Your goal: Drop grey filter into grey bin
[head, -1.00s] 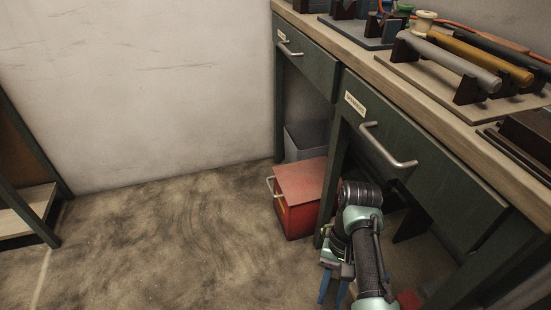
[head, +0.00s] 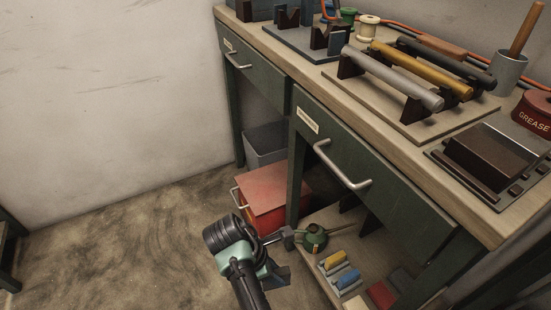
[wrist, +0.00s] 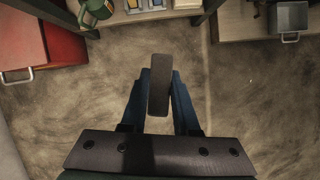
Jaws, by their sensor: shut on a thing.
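My gripper (wrist: 160,78) has two blue fingers closed on a flat dark grey block, the grey filter (wrist: 160,92), in the wrist view. The filter stands out lengthwise between the fingers, with open floor beneath. In the head view the arm's end is low in front of the bench, and the filter cannot be made out there. The grey bin (head: 266,142) stands on the floor under the bench, behind the red box, beyond my gripper. Its lower part is hidden and its inside is barely seen.
A red box (head: 272,190) with a handle stands before the bin; it also shows in the wrist view (wrist: 38,38). A low shelf (head: 328,285) holds a green oil can (head: 313,239) and coloured items. Bench drawers (head: 330,150) overhang. Floor at left is clear.

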